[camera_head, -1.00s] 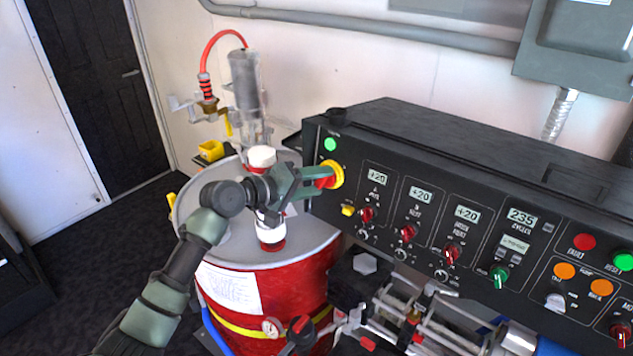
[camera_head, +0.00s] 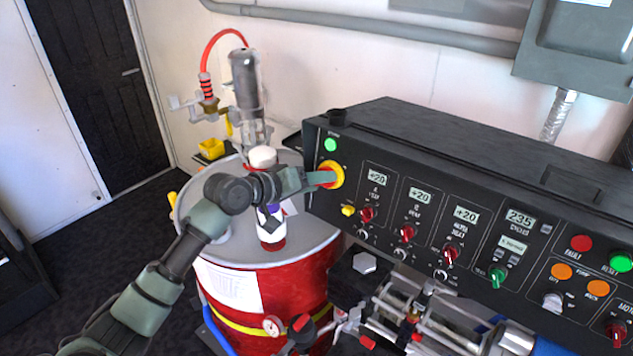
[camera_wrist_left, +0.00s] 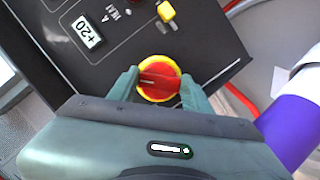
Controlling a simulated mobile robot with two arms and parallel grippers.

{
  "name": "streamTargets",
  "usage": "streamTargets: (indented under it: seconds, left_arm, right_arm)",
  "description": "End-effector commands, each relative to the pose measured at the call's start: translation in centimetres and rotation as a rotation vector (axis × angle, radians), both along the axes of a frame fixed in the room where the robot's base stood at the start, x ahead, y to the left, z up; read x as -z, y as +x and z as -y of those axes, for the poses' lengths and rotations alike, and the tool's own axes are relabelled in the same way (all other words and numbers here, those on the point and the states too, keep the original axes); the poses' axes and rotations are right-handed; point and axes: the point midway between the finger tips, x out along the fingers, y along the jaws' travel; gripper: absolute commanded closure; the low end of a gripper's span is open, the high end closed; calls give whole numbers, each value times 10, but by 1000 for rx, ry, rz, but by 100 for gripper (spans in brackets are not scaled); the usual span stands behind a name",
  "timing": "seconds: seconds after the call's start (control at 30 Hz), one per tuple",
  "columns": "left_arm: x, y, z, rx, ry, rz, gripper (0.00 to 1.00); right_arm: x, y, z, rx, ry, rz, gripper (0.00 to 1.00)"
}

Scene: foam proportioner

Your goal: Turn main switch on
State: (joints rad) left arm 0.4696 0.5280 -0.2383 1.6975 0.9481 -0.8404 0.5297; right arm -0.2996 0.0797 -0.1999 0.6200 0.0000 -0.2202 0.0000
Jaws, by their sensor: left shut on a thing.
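The main switch is a red rotary knob on a yellow round plate (camera_head: 336,170), at the left end of the black control panel (camera_head: 440,150). It also shows in the left wrist view (camera_wrist_left: 158,79), with the red handle lying nearly level there. My left gripper (camera_head: 322,178) reaches the switch from the left. In the left wrist view its two green fingers (camera_wrist_left: 158,88) stand on either side of the red handle, shut on it. A green light (camera_head: 330,144) is lit above the switch. My right gripper is not in view.
A red drum (camera_head: 285,285) with a grey lid stands left of the panel, under my left arm. A yellow knob (camera_head: 348,210) and red knobs sit close by on the panel. Metal pump parts (camera_head: 440,318) lie below it.

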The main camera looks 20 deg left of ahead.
Motion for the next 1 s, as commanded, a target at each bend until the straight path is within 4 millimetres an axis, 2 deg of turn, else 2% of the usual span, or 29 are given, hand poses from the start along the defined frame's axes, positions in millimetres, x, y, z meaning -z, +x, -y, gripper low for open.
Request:
streamTargets:
  seconds: [0.03, 0.2, 0.23, 0.3, 0.67, 1.0]
  left_arm:
    - [-8, 3, -4, -8, 2, 19, 91]
    - [-9, 3, -4, -8, 0, 20, 91]
    - [-9, 3, -4, -9, 0, 21, 45]
    - [-9, 3, -4, -7, 0, 20, 29]
    - [-4, -2, -4, -3, -1, 8, 29]
    - [-20, -43, -29, -3, 4, 10, 29]
  right_arm:
    - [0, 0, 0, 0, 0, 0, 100]
    - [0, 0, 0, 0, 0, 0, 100]
    - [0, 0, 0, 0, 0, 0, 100]
    - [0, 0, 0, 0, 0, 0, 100]
    - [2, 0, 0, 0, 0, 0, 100]
    - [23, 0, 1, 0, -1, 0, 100]
